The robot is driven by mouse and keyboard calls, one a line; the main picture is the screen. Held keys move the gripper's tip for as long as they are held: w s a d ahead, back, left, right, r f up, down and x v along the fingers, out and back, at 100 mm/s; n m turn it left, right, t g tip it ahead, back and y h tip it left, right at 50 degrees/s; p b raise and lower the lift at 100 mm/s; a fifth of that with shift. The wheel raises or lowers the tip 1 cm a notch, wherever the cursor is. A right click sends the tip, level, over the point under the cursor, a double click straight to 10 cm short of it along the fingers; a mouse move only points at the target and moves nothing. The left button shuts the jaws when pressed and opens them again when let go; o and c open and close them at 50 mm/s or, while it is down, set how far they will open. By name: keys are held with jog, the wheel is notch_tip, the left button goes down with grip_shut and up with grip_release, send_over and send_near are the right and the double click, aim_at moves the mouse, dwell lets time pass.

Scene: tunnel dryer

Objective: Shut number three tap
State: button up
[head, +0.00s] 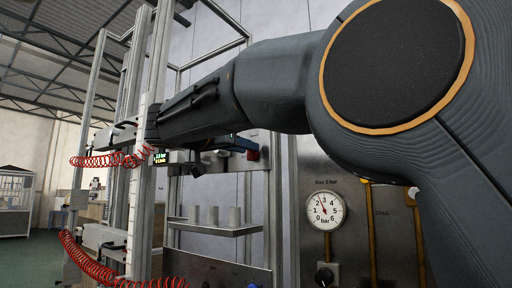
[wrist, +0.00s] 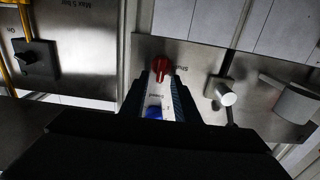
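In the wrist view my gripper (wrist: 158,90) is open, its two dark fingers apart with a strip of panel showing between them. A red handle (wrist: 160,65) shows just beyond the fingertips, on a metal panel with small lettering beside it. A blue part (wrist: 154,112) shows lower down between the fingers. I see no contact with either, and cannot tell how far off they are. I cannot read a number three on any tap. In the head view my arm reaches left across the picture, and its gripper end cannot be made out.
A round gauge (head: 325,210) is on the metal panel at right, with a black knob (head: 325,275) below it. Red coiled hoses (head: 95,264) hang at left by upright posts. A shelf with grey cylinders (head: 213,216) stands mid-picture. A white-ended fitting (wrist: 225,94) sticks out right of the red handle.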

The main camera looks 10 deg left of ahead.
grip_shut()
jog(key=n, duration=0.6)
jog(key=a+f+n, duration=0.1)
jog(key=n, duration=0.5)
jog(key=n+p, duration=0.1)
jog(key=n, duration=0.4)
jog(key=shift+w+a+f+n, duration=0.35)
jog(key=shift+n, duration=0.05)
dwell(0.5)
